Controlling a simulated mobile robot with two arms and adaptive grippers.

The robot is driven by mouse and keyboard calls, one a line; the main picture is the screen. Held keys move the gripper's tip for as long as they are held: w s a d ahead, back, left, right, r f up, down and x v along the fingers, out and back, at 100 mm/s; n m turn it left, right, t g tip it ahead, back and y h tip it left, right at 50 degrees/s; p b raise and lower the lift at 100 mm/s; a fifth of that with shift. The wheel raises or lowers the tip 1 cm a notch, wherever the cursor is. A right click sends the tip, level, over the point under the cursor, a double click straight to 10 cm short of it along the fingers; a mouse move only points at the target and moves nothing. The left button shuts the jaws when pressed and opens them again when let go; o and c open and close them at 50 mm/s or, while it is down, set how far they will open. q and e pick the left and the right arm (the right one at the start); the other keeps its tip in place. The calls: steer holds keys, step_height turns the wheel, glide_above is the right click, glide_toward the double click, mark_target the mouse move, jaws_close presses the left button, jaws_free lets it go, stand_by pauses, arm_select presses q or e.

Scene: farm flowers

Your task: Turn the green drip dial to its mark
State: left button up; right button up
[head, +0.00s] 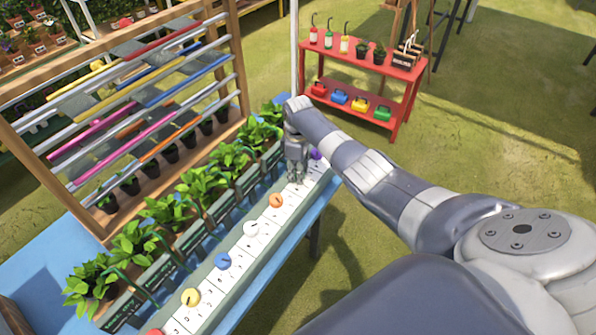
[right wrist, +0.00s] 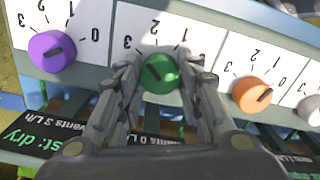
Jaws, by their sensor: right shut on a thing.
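The green drip dial (right wrist: 160,73) sits on a white scale plate in the right wrist view, with numbers 1, 2 and 3 showing around it. My right gripper (right wrist: 162,68) is shut on it, one finger on each side. The dial's dark pointer is partly visible, but I cannot tell exactly which number it points to. In the head view my right gripper (head: 297,178) reaches down to the dial row and hides the green dial. My left gripper is not in view.
A purple dial (right wrist: 52,51) and an orange dial (right wrist: 252,95) flank the green one. White (head: 251,228), blue (head: 222,261) and yellow (head: 190,297) dials continue along the row. Potted plants (head: 205,185) stand close behind it. A red cart (head: 365,85) stands beyond on grass.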

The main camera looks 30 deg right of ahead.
steer(key=shift+n, duration=1.2)
steer(key=o, duration=1.1)
steer(key=shift+r, duration=0.15)
step_height(320, 180, up, 12)
